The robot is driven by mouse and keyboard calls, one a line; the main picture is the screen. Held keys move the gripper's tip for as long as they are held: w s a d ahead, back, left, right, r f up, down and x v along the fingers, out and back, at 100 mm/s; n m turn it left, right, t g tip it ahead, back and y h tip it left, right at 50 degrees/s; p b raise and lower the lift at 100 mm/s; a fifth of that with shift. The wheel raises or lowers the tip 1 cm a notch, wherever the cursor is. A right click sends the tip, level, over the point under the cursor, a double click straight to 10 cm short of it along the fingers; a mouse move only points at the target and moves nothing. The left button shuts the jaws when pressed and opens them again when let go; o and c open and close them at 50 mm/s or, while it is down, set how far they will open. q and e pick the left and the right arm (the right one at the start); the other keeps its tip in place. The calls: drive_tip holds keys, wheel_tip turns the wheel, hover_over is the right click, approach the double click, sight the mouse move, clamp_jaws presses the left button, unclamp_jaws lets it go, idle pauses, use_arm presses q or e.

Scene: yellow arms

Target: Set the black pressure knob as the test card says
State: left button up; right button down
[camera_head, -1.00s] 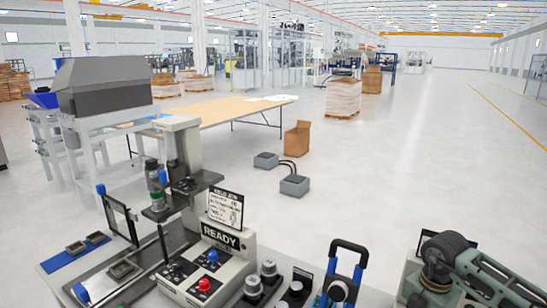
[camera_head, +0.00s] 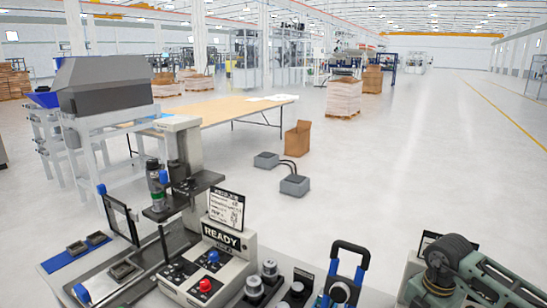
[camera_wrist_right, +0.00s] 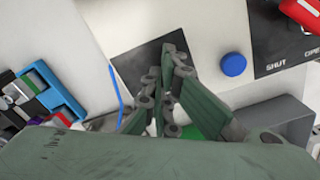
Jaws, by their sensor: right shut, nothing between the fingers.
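The test card (camera_head: 226,209) stands upright above the READY sign on the grey control box (camera_head: 236,268); its small print is not legible. My right gripper (camera_wrist_right: 170,65) is shut and empty. In the right wrist view its fingers lie in front of a black plate (camera_wrist_right: 135,68) on a pale panel. They hide much of that plate, and I cannot make out the black pressure knob there. In the head view my right wrist (camera_head: 440,258) is at the lower right, over a light box (camera_head: 412,283). My left gripper is not in view.
In the wrist view, a blue round knob (camera_wrist_right: 233,64) and a red part (camera_wrist_right: 301,14) sit right of the fingers, near a SHUT label. A blue-handled item (camera_head: 343,277) stands left of my right wrist. Several small fixtures crowd the bench front.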

drive_tip(key=shift+s+d+f, duration=0.3)
drive_tip(key=shift+s+f, duration=0.05)
drive_tip(key=shift+f, duration=0.15)
wheel_tip(320, 180, up, 6)
drive_tip(key=p, duration=0.4)
drive_tip(key=shift+w+d+r, duration=0.15)
drive_tip(key=shift+w+d, duration=0.05)
drive_tip(key=shift+w, duration=0.05)
drive_tip(key=shift+w, duration=0.1)
